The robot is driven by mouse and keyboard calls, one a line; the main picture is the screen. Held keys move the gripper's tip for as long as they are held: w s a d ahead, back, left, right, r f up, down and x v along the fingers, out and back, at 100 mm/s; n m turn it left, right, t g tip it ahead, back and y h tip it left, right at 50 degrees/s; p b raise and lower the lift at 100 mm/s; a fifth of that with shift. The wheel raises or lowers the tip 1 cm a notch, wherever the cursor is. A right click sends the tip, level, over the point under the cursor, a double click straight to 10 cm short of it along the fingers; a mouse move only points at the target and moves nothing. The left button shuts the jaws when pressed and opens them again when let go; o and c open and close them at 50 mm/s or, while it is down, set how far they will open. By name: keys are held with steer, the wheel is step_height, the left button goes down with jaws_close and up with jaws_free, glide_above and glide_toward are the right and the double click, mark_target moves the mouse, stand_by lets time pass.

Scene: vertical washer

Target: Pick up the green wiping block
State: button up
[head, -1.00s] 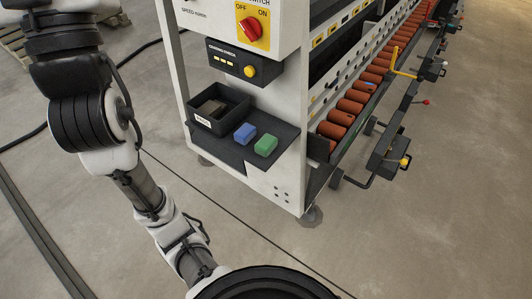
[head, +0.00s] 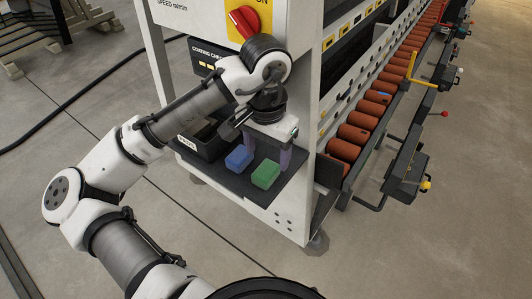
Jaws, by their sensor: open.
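The green wiping block (head: 265,174) lies on the dark shelf (head: 237,187) at the front of the washer, near the shelf's right side. My gripper (head: 268,155) points down over the shelf, above and slightly behind the green block in the picture. Its two fingers are spread apart, one to the left and one to the right, with nothing between them. The green block looks fully visible and apart from the fingers, though the exact height gap is hard to judge.
A blue block (head: 239,158) lies just left of the green one, close to the left finger. A black bin (head: 203,143) stands at the shelf's left, partly hidden by my arm. The washer's white side panel (head: 306,180) rises at right, near the right finger.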

mark_target(264, 173)
steer(key=shift+w+a+f, duration=0.1)
steer(key=shift+w+f, duration=0.1)
steer(key=shift+w, duration=0.05)
steer(key=shift+f, duration=0.25)
steer(key=f, duration=0.7)
steer(key=shift+s+a, duration=0.15)
steer(key=shift+a, duration=0.1)
steer(key=shift+r, duration=0.1)
steer(key=c, duration=1.1)
steer(key=shift+o, duration=0.2)
